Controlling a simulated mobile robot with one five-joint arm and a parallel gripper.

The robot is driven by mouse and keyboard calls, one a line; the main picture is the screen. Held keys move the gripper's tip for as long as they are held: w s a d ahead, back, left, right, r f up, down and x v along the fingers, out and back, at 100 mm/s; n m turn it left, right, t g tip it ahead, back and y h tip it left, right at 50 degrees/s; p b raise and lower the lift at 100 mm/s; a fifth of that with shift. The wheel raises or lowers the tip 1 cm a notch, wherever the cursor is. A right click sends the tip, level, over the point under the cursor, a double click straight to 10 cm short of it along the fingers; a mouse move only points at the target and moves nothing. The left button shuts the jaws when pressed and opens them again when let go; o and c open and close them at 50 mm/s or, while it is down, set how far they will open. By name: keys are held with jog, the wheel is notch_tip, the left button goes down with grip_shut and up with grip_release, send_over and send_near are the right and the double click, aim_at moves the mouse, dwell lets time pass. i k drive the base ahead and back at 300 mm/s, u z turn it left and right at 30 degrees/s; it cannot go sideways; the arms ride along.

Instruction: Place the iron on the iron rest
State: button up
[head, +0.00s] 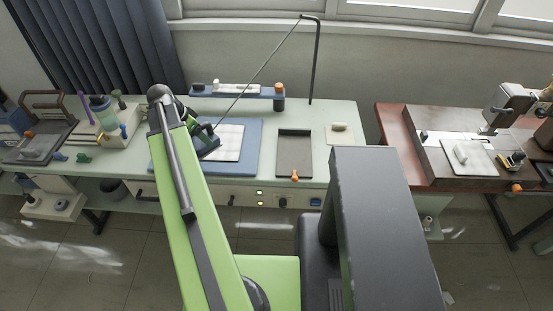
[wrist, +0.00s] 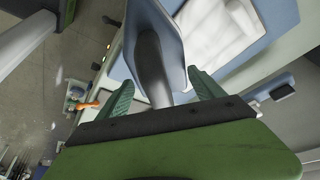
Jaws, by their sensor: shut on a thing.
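My gripper (wrist: 160,78) is shut on the dark handle of the iron (wrist: 170,22), with one green finger on each side of it. In the head view my gripper (head: 188,122) is partly hidden by my arm, and the dark iron (head: 207,141) shows just beyond it. The iron is over the left part of a white cloth on a blue ironing mat (head: 254,138); I cannot tell whether it touches the cloth. A dark recessed tray with an orange knob, seemingly the iron rest (head: 294,155), lies empty to the right of the mat.
A cord runs from the iron to a black pole (head: 317,60) at the back. A blue shelf (head: 235,91) with small items stands behind the mat. A small white pad (head: 339,134) lies right of the tray. A sewing machine table (head: 395,130) stands farther right.

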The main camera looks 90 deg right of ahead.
aim_at(294, 153)
jog(key=u, duration=0.2)
jog(key=k, duration=1.4)
jog(key=z, duration=0.1)
jog(key=i, duration=0.95)
jog(key=u, duration=0.1)
